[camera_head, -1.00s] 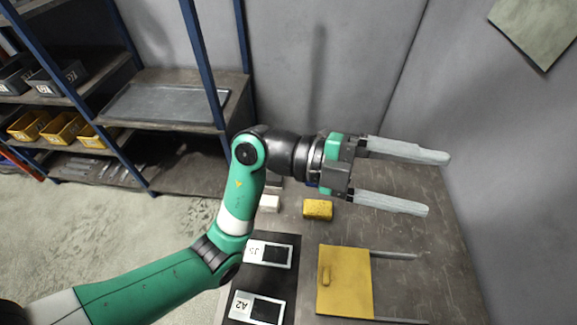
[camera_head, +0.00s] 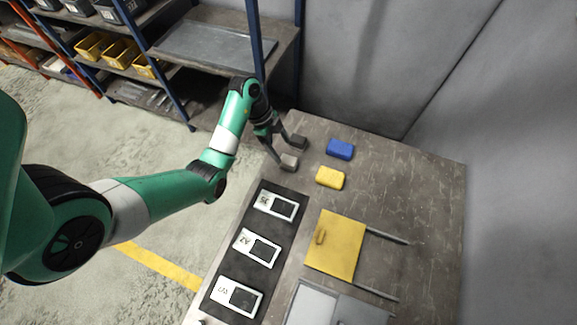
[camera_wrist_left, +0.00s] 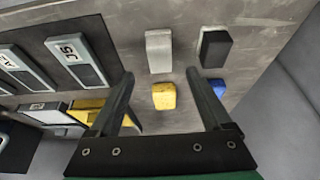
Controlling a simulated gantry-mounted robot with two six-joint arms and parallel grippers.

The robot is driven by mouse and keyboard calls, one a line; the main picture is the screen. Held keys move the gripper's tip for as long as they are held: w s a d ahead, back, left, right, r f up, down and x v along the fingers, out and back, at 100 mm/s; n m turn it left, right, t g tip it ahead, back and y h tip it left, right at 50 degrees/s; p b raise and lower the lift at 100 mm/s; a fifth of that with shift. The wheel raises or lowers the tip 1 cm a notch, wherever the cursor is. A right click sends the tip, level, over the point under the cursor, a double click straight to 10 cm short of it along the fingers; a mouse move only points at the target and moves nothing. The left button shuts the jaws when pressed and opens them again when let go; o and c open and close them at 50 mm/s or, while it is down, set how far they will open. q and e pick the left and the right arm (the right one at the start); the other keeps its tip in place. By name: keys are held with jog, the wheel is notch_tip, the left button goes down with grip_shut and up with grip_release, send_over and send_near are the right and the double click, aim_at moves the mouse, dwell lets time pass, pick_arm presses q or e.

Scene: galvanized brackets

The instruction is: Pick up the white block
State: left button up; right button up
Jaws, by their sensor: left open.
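The white block (camera_head: 288,162) looks light grey and sits on the workbench near its far left edge; in the left wrist view it lies ahead of the fingers (camera_wrist_left: 159,50). My left gripper (camera_head: 281,151) is open and reaches down beside the blocks. In the left wrist view its two fingers (camera_wrist_left: 160,74) are spread apart, with the white block roughly centred beyond their tips and nothing held. In the head view a finger partly overlaps the white block's left side; I cannot tell whether they touch. My right gripper is not in view.
A dark block (camera_head: 298,142) sits close behind the white one. A blue block (camera_head: 340,149) and a yellow block (camera_head: 330,178) sit to the right. A black board (camera_head: 222,257) with labelled plates and a yellow panel (camera_head: 336,243) lie nearer. The bench's right side is clear.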

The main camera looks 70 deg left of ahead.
aim_at(288, 159)
pick_arm(q)
jog(key=shift+b+x, duration=0.5)
jog(key=shift+x, duration=0.7)
jog(key=shift+r, duration=0.1)
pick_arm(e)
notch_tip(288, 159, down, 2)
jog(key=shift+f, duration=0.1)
pick_arm(q)
jog(key=b+x, duration=0.2)
jog(key=x, duration=0.3)
jog(key=shift+s+b, duration=0.1)
jog(key=shift+b, duration=0.2)
jog(key=shift+a, duration=0.1)
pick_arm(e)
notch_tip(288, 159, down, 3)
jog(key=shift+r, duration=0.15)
pick_arm(q)
grip_shut()
